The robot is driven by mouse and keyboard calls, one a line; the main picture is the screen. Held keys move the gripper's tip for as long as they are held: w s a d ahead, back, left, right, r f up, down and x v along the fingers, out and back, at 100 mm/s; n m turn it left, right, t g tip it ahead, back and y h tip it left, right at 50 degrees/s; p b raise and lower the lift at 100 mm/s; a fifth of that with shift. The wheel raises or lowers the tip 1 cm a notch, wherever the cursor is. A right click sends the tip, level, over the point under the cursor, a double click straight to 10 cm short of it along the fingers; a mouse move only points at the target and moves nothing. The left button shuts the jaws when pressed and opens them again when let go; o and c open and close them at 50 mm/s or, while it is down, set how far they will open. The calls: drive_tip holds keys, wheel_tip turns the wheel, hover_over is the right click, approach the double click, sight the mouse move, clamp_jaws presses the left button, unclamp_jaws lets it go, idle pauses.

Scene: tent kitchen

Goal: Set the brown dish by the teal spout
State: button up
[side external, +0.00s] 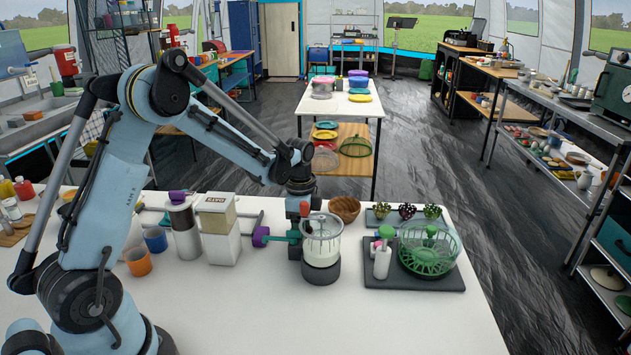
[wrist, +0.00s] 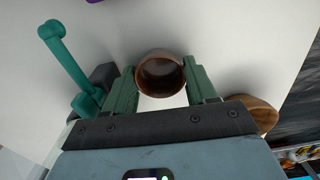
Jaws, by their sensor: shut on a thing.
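My gripper (wrist: 162,82) is shut on a small round brown dish (wrist: 161,68). In the wrist view the dish sits between the two green fingers, its dark inside facing the camera, and looks empty. The teal spout (wrist: 68,55) is a bent pipe left of the dish, apart from it, with a dark block at its lower end. In the side view my gripper (side external: 300,206) is low over the white counter, behind the teal spout (side external: 281,239) and beside a clear-topped jar (side external: 321,236). The dish is mostly hidden there.
A wooden bowl (side external: 345,208) stands right of my gripper. A dark tray (side external: 414,277) with a green basket (side external: 429,253) is further right. The counter's front is clear.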

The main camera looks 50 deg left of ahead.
drive_tip(key=shift+f, duration=0.15)
drive_tip(key=o, duration=0.5)
drive_tip(key=shift+r, duration=0.2)
wheel_tip(320, 180, up, 12)
idle(0.4)
